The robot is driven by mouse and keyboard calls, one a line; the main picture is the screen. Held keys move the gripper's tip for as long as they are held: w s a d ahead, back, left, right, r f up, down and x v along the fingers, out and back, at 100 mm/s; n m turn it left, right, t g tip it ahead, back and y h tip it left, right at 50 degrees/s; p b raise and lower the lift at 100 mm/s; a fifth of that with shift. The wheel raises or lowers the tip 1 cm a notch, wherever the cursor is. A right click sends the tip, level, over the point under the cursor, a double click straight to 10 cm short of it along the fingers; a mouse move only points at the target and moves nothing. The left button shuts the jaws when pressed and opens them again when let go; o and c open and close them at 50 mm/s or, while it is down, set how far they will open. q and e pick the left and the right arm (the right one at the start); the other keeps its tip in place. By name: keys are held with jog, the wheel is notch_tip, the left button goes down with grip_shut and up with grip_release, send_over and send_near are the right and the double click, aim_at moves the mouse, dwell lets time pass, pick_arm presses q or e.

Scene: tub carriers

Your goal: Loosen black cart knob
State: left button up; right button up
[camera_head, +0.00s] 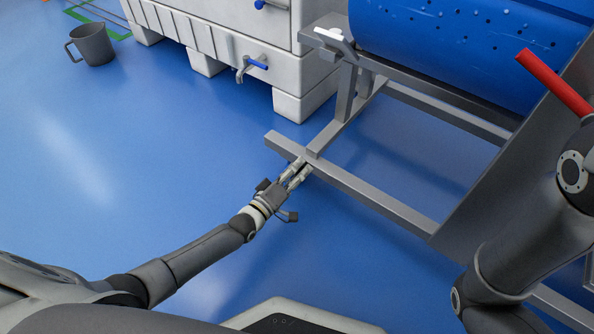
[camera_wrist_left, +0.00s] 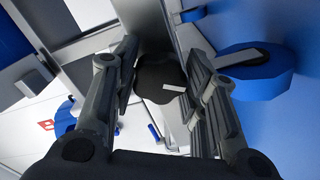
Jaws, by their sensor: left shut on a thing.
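The black knob (camera_wrist_left: 160,84) of the cart shows in the left wrist view as a dark lobed shape between my finger pads, below a grey metal post. My left gripper (camera_wrist_left: 162,68) has one finger on each side of it and is shut on it. In the head view, my left gripper (camera_head: 297,172) is at the near corner of the grey cart frame (camera_head: 375,195), and the knob is hidden there by the fingers and the frame. My right gripper is outside the head view; only the right arm shows at the right.
A blue perforated drum (camera_head: 450,45) lies on the cart. A white tub (camera_head: 235,45) with a blue-handled tap (camera_head: 250,67) stands behind. A grey jug (camera_head: 92,44) stands far left. A red bar (camera_head: 554,82) is at the upper right. The blue floor at left is clear.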

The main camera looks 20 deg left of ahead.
pick_arm(q)
jog(key=o, duration=1)
jog(key=shift+s, duration=0.1)
jog(key=v, duration=1.2)
